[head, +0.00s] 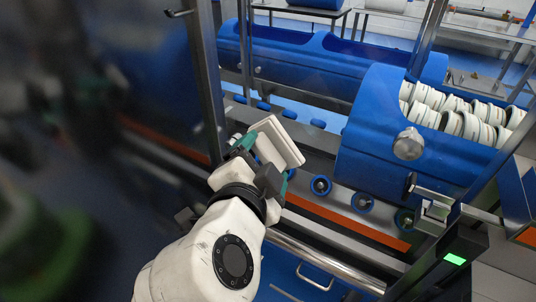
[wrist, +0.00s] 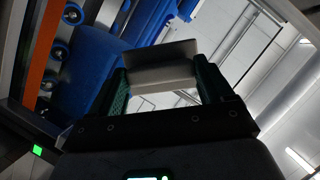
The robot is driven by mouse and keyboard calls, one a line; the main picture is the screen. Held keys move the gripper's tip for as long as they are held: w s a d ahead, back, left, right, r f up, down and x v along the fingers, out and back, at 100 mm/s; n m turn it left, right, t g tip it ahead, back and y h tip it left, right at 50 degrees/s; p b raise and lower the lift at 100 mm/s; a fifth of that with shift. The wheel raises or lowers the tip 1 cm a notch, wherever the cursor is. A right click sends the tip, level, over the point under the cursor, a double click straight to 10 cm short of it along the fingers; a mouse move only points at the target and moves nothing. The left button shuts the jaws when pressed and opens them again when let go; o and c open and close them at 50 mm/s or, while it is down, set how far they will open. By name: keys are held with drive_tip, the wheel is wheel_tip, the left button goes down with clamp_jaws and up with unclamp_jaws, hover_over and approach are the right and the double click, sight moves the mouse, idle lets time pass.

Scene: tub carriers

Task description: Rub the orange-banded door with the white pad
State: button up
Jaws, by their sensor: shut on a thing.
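The white pad (head: 279,142) is a pale square block, tilted in the air. My gripper (head: 263,165) is shut on it with green-lined fingers. In the wrist view the pad (wrist: 160,72) sits between both fingertips, its outer part beyond them. A dark glossy panel (head: 150,75) fills the left of the head view, with an orange band (head: 165,141) low across it; it appears to be the orange-banded door. The pad is right of the panel's metal edge post and appears apart from it. The pad's far face is hidden.
A blue tub (head: 375,140) holding rows of white discs stands at the right, with a longer blue tub (head: 290,55) behind. A metal post (head: 208,80) stands close left.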

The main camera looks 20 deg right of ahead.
sight(277, 154)
drive_tip(key=shift+d, duration=0.1)
drive_tip(key=shift+w+d+f+b, duration=0.25)
drive_tip(key=shift+w+d+b, duration=0.2)
drive_tip(key=shift+d, duration=0.25)
drive_tip(key=shift+w+d+f+b, duration=0.25)
drive_tip(key=shift+w+d+b, duration=0.1)
drive_tip(key=shift+w+d, duration=0.25)
drive_tip(key=shift+w+d+f+b, duration=0.25)
drive_tip(key=shift+w+d+b, duration=0.2)
drive_tip(key=shift+d, duration=0.3)
drive_tip(key=shift+w+d+f, duration=0.1)
drive_tip(key=shift+w+d, duration=0.45)
drive_tip(key=shift+d, duration=0.2)
drive_tip(key=shift+w+d+b, duration=0.4)
drive_tip(key=shift+w+d, duration=0.2)
drive_tip(key=shift+d, duration=0.2)
drive_tip(key=s+d, duration=0.2)
drive_tip(key=s, duration=0.1)
drive_tip(key=shift+s+d, duration=0.15)
